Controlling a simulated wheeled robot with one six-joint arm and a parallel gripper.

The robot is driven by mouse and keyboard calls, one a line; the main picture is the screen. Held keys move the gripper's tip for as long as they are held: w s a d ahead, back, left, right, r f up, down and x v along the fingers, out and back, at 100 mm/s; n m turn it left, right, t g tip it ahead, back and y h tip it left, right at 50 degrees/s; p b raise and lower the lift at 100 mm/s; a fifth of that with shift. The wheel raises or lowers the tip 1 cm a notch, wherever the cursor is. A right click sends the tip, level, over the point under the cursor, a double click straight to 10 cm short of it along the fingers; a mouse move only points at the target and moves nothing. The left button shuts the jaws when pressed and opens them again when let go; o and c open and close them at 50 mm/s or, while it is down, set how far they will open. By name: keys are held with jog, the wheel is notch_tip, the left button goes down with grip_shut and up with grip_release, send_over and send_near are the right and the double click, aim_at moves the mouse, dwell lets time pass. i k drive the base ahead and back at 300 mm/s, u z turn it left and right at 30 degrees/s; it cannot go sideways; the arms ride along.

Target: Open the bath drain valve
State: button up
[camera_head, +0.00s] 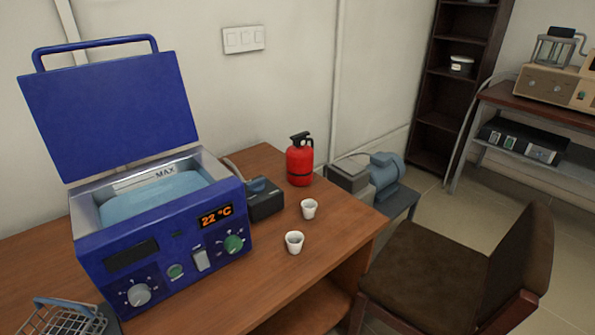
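A blue water bath (180,255) stands on the wooden desk at the left. Its lid (112,112) is raised and leans back. Pale blue water (160,195) fills the basin to near a "MAX" mark. The front panel has a display (216,216) reading 22 °C, a grey knob (138,295), a green knob (234,243), a small green button (175,271) and a light switch (201,260). No part is clearly recognizable as a drain valve; the bath's back and far right side are hidden. My gripper is not in view.
A dark box (263,198) sits close against the bath's right side. Two white cups (294,242) and a red canister (300,160) stand on the desk (262,285). A wire basket (68,320) is at the front left. A brown chair (440,270) occupies the right foreground.

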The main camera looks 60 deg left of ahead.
aim_at(258, 185)
jog(key=u, duration=0.15)
jog(key=i, duration=0.6)
jog(key=u, duration=0.9)
jog(key=i, duration=0.4)
jog(key=u, duration=0.5)
